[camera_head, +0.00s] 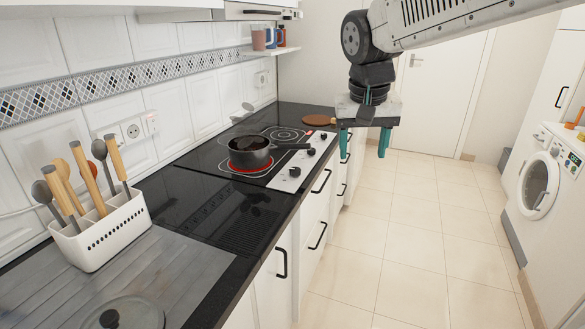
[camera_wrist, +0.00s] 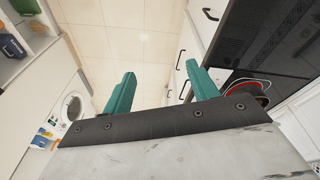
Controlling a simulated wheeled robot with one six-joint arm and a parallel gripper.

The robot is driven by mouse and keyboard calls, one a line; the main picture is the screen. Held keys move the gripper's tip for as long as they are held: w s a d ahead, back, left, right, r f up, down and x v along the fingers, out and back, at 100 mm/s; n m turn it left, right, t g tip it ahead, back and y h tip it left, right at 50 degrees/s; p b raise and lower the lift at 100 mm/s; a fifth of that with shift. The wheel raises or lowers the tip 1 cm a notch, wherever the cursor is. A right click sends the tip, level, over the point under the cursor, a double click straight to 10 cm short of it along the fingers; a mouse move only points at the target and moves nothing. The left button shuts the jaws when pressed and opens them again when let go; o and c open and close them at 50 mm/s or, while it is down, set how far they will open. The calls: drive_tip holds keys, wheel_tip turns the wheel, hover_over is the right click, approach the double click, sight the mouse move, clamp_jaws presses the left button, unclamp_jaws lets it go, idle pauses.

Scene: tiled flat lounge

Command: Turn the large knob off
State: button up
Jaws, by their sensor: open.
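A white control strip (camera_head: 287,183) with several dark knobs runs along the right side of the black cooktop (camera_head: 217,156). The nearest knob is the near knob (camera_head: 295,171); another knob (camera_head: 311,152) sits farther back. I cannot tell which is the large one or how they are turned. A burner (camera_head: 243,169) glows red under a dark pot (camera_head: 249,152). My gripper (camera_head: 364,148) is open and empty, hanging in the air to the right of the strip, beyond the counter edge. In the wrist view its teal fingers (camera_wrist: 160,88) are spread apart, with the red burner ring (camera_wrist: 262,98) at the right.
The pot's handle (camera_head: 293,146) points right toward the strip. A utensil holder (camera_head: 103,232) stands on the near counter. Drawers with black handles (camera_head: 318,236) line the counter front. The tiled floor (camera_head: 406,231) is open, with a washing machine (camera_head: 545,188) at the right.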

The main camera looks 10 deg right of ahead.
drive_tip(key=w+a+f+m, duration=0.2)
drive_tip(key=w+f, duration=0.1)
drive_tip(key=w, duration=1.3)
drive_tip(key=m+t+h, duration=0.1)
drive_tip(key=m, duration=0.2)
approach(295, 169)
drive_tip(key=x, duration=0.7)
drive_tip(key=shift+f, duration=0.25)
drive_tip(key=shift+w+d+f+h, duration=0.1)
drive_tip(key=shift+w+f+h, duration=0.15)
drive_tip(key=shift+f, duration=0.35)
drive_tip(key=c, duration=1)
